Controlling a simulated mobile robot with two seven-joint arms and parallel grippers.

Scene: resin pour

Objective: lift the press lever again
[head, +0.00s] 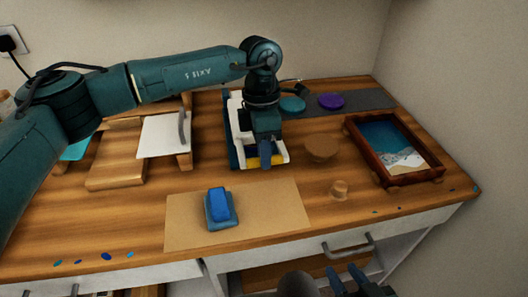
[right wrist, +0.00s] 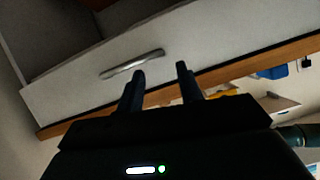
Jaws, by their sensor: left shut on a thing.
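The press (head: 236,139) is a white and dark-blue body at the back middle of the wooden bench. A yellow bar (head: 279,159) at its front looks to be the lever. My left gripper (head: 265,156) points down over the press front and is shut on this bar; the gripper and arm hide the grip itself and part of the press. My right gripper (head: 346,280) is low in front of the bench, away from the press. Its fingers stand apart and empty in the right wrist view (right wrist: 158,80).
A blue block (head: 219,205) lies on a tan mat (head: 270,215). A framed tray (head: 352,124) stands at right, with a brown round piece (head: 321,148) and small cup (head: 339,190) nearby. A drawer handle (head: 347,247) juts from the bench front near my right gripper.

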